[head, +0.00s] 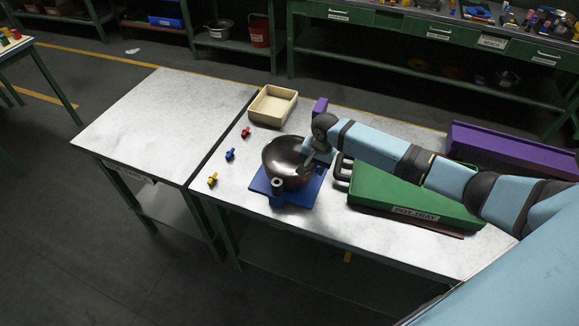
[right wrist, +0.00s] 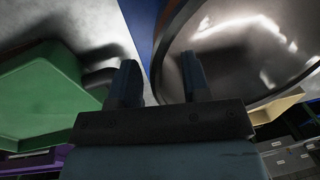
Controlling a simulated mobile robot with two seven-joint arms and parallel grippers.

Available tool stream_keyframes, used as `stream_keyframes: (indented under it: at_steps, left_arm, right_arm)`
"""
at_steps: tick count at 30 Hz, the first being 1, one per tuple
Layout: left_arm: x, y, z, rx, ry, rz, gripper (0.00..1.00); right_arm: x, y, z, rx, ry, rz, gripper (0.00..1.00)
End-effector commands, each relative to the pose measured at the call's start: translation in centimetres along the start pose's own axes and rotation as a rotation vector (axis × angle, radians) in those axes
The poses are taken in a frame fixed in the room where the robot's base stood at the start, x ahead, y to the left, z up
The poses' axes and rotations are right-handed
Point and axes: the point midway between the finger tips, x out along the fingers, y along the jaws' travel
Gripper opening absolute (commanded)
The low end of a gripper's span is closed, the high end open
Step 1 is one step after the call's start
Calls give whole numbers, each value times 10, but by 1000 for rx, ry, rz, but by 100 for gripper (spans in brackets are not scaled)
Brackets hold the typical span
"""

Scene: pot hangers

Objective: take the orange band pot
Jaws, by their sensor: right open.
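A dark, shiny round pot (head: 283,152) sits on a blue stand (head: 297,197) near the middle of the table. My right gripper (head: 306,165) is at the pot's right side. A green tray (head: 415,213) labelled "POT TRAY" lies to the right, partly hidden by my arm. My left gripper is not in view.
A cream box (head: 273,107) stands behind the pot. Small yellow (head: 212,180), blue (head: 230,154) and red (head: 246,132) pieces lie to its left. A purple block (head: 320,106) and a long purple tray (head: 512,152) are behind. The table's left half is clear.

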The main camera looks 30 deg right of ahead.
Motion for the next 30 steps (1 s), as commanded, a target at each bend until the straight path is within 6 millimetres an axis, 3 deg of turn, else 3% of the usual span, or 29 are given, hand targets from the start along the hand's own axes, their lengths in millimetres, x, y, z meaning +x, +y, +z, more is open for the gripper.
stream_keyframes:
  at_steps: [8, 14, 30]
  left_arm:
    - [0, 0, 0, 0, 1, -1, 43]
    - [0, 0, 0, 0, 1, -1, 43]
    - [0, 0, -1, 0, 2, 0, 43]
  right_arm:
    - [4, 0, 0, -1, 0, 0, 43]
    - [4, 0, 0, -1, 0, 0, 0]
    - [-6, -2, -1, -1, 2, -4, 0]
